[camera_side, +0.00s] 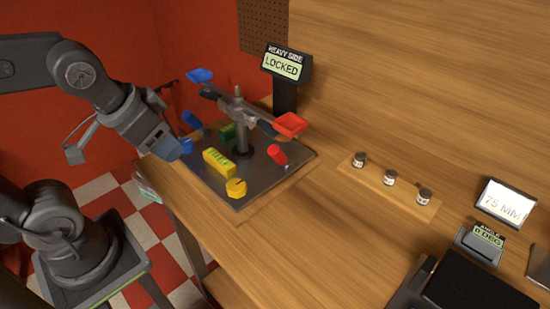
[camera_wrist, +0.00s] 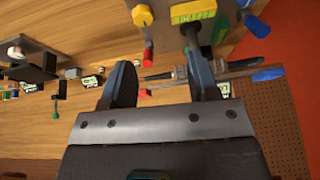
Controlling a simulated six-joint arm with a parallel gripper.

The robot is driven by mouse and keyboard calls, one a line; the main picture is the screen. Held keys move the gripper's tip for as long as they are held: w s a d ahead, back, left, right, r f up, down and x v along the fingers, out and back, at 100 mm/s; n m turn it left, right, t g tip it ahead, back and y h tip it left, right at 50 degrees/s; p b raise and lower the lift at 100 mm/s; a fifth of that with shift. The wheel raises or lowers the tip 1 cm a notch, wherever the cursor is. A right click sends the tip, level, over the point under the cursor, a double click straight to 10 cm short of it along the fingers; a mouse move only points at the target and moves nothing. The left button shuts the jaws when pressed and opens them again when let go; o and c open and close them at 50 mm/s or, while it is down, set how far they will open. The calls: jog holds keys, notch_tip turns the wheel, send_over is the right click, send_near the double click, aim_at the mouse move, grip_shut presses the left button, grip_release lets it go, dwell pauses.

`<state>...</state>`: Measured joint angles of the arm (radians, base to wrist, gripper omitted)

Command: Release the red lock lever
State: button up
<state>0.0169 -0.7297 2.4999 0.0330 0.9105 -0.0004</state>
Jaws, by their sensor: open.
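The red lock lever (camera_side: 277,155) is a short red cylinder at the right side of the dark square base plate (camera_side: 262,180). In the wrist view a red piece that looks like this lever (camera_wrist: 148,57) shows beyond and between the fingertips. A balance beam on a central post carries a red tray (camera_side: 290,124) on the right and a blue tray (camera_side: 200,75) at the far left. My gripper (camera_side: 178,150) is open and empty at the left edge of the plate, apart from the red lever. It also shows open in the wrist view (camera_wrist: 163,75).
A display (camera_side: 285,65) behind the beam reads HEAVY SIDE LOCKED. The plate also holds a blue lever (camera_side: 191,120), a green block (camera_side: 227,132), a yellow block (camera_side: 218,162) and a yellow knob (camera_side: 236,188). Small jars stand on a wooden strip (camera_side: 402,196) at right.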

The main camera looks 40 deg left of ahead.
notch_tip(320, 180, down, 7)
jog(key=s+a+m+g+y, duration=0.2)
jog(key=m+g+y, duration=0.2)
jog(key=m, duration=0.1)
jog(key=m+t+h, duration=0.1)
jog(key=m+t, duration=1.6)
jog(key=m, duration=1.1)
send_near(277, 156)
jog(key=w+a, duration=0.1)
jog(key=w, duration=0.2)
jog(key=w+a, duration=0.1)
jog(key=w, duration=0.3)
jog(key=w+a+f, duration=0.1)
jog(key=w, duration=0.3)
jog(key=shift+w, duration=0.1)
jog(key=shift+c, duration=0.2)
grip_shut()
